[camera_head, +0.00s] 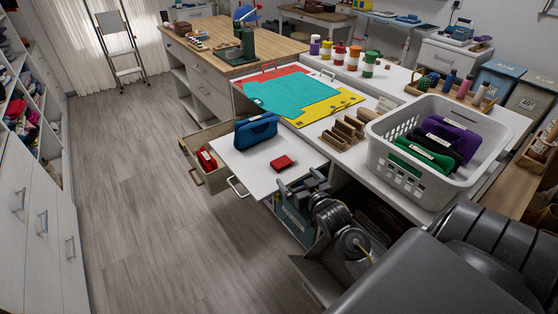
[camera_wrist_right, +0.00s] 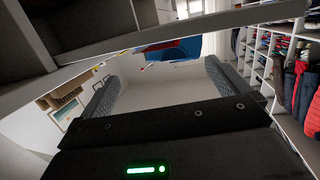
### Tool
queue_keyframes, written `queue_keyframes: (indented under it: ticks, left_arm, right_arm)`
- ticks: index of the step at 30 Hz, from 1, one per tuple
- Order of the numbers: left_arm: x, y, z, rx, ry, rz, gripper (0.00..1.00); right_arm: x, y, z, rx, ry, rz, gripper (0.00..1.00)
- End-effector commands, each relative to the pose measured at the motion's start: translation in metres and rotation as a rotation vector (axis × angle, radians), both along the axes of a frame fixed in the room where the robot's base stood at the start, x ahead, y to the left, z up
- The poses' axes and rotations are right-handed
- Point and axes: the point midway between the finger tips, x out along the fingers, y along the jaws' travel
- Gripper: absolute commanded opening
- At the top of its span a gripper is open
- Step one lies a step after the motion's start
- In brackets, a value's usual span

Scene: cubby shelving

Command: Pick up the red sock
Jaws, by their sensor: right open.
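A small folded red item (camera_head: 282,163), which looks like the red sock, lies on the white pull-out board (camera_head: 255,175). My right gripper (camera_head: 301,184) is just in front of it and to its right, near the board's front edge. It is open, with nothing visible between its fingers. In the right wrist view, the gripper's two fingers (camera_wrist_right: 165,88) stand wide apart, and a bit of red (camera_wrist_right: 158,47) shows beyond them. My left gripper is not in view.
A blue pouch (camera_head: 256,131) stands on the board behind the red item. An open drawer (camera_head: 214,180) at left holds another red item (camera_head: 207,159). A white basket (camera_head: 400,178) of pouches and a wooden rack (camera_head: 343,134) stand to the right.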

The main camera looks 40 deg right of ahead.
Motion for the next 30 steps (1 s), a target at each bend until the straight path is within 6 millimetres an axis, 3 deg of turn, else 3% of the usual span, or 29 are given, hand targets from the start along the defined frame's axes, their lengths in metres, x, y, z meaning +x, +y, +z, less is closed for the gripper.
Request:
queue_keyframes:
  ticks: [9, 17, 25, 30]
  left_arm:
    - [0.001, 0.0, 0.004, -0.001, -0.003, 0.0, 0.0]
    - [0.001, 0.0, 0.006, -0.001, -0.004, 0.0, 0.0]
    - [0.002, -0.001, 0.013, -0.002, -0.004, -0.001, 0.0]
    - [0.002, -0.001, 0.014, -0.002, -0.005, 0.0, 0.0]
  right_arm:
    - [0.044, -0.009, -0.005, 0.0, -0.003, 0.002, 1.0]
    - [0.053, -0.011, -0.006, 0.0, -0.004, 0.003, 1.0]
    - [0.088, -0.024, -0.014, -0.001, -0.004, 0.002, 1.0]
    - [0.098, -0.026, -0.016, -0.002, -0.005, 0.002, 1.0]
